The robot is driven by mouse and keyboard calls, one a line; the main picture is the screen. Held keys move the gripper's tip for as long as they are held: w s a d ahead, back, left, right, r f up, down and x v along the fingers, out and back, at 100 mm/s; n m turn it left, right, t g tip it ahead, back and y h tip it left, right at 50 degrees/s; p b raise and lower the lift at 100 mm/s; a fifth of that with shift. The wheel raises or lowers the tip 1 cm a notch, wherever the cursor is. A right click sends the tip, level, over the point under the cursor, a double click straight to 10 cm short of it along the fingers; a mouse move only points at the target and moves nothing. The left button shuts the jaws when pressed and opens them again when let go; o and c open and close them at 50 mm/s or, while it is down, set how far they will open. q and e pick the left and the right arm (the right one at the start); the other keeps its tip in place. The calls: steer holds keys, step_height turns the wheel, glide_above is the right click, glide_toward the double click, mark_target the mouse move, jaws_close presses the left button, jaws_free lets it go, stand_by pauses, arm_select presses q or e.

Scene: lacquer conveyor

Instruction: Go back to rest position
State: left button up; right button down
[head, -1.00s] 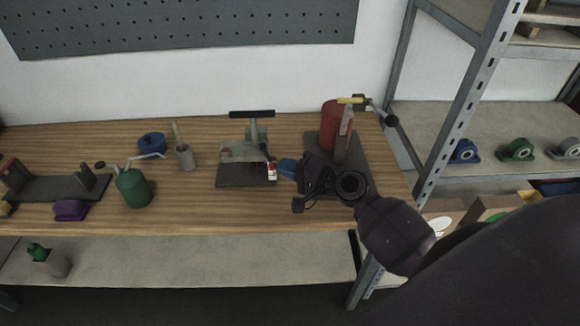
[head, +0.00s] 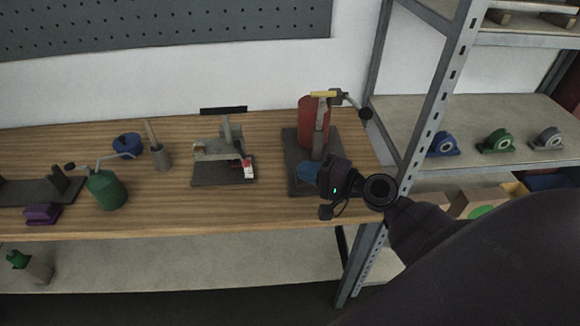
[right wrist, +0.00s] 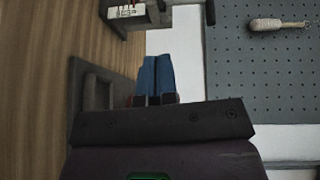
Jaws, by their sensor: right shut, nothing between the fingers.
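My right gripper (head: 300,168) is in the head view, with its blue fingertips over the near left part of the dark base (head: 303,189) of the red cylinder device. It is shut and empty. In the right wrist view its two blue fingers (right wrist: 156,75) are pressed together with nothing between them. My right arm comes in from the lower right. My left gripper is not in view.
The red cylinder device (head: 312,122) and a black-handled press (head: 224,135) stand on the wooden bench (head: 255,206). A green oil can (head: 107,190) stands farther left. A metal shelf (head: 440,95) with bearing blocks (head: 442,145) is at right.

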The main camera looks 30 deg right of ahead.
steer(key=shift+v, duration=0.95)
steer(key=s+a+f+n+g+h, duration=0.2)
steer(key=s+a+f+n+g, duration=0.45)
steer(key=s+n, duration=0.2)
steer(key=s+d+f+n+g+h, duration=0.1)
steer(key=s+d+g+h, duration=0.1)
steer(key=s+h, duration=0.3)
steer(key=s+d+f+n+g+h, duration=0.1)
steer(key=s+f+n+g+h, duration=0.15)
steer(key=s, duration=0.45)
steer(key=w+f+t, duration=0.7)
steer(key=f, duration=0.2)
steer(key=shift+w+f+t, duration=0.25)
steer(key=shift+t, duration=0.15)
steer(key=shift+y, duration=0.25)
